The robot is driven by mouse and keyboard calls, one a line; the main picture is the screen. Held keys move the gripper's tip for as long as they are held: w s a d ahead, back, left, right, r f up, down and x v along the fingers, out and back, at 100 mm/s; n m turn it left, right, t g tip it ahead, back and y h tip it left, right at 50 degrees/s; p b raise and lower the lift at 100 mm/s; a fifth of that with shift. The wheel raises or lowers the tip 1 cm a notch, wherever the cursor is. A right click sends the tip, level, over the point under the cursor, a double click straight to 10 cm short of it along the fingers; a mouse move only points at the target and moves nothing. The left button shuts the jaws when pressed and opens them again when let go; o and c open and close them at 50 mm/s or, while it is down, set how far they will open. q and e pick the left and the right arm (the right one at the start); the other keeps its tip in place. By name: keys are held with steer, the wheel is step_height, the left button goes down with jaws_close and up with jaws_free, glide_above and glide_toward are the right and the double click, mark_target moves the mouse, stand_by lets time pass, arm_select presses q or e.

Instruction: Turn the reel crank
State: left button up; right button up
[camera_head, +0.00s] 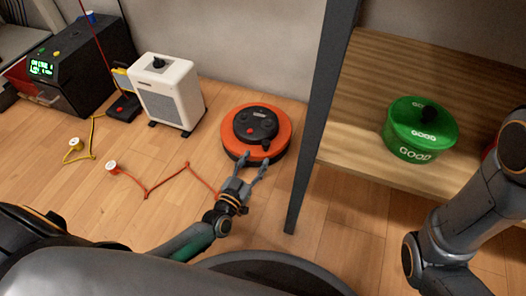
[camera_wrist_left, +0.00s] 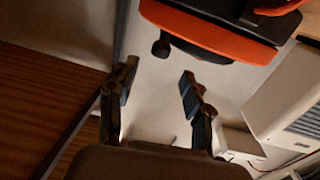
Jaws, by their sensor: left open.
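The reel (camera_head: 284,129) is a round orange and black drum on the wooden floor, with a black top hub (camera_head: 256,124) bearing round recesses and a red mark. Its orange edge shows at the top of the left wrist view (camera_wrist_left: 215,36). A small black knob (camera_wrist_left: 162,46), possibly the crank handle, sticks out below that edge. My left gripper (camera_head: 254,161) is open at the reel's near side. In the left wrist view its spread fingers (camera_wrist_left: 157,74) point toward the knob with nothing between them; contact cannot be told. My right arm shows at the right, its gripper out of view.
A wooden shelf with a dark post (camera_head: 310,150) stands right of the reel and holds a green pot (camera_head: 408,151). A white box unit (camera_head: 165,92) stands left. A red cord (camera_head: 147,193) and small spools lie on the floor.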

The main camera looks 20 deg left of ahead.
mark_target(264, 145)
arm_select(q)
steer(key=w, duration=0.1)
steer(key=w+b, duration=0.1)
steer(key=w, duration=0.1)
steer(key=w+b, duration=0.1)
steer(key=shift+w+d+f, duration=0.1)
steer(key=shift+w+d, duration=0.3)
steer(key=shift+w, duration=0.6)
steer(key=shift+c, duration=0.4)
jaws_close()
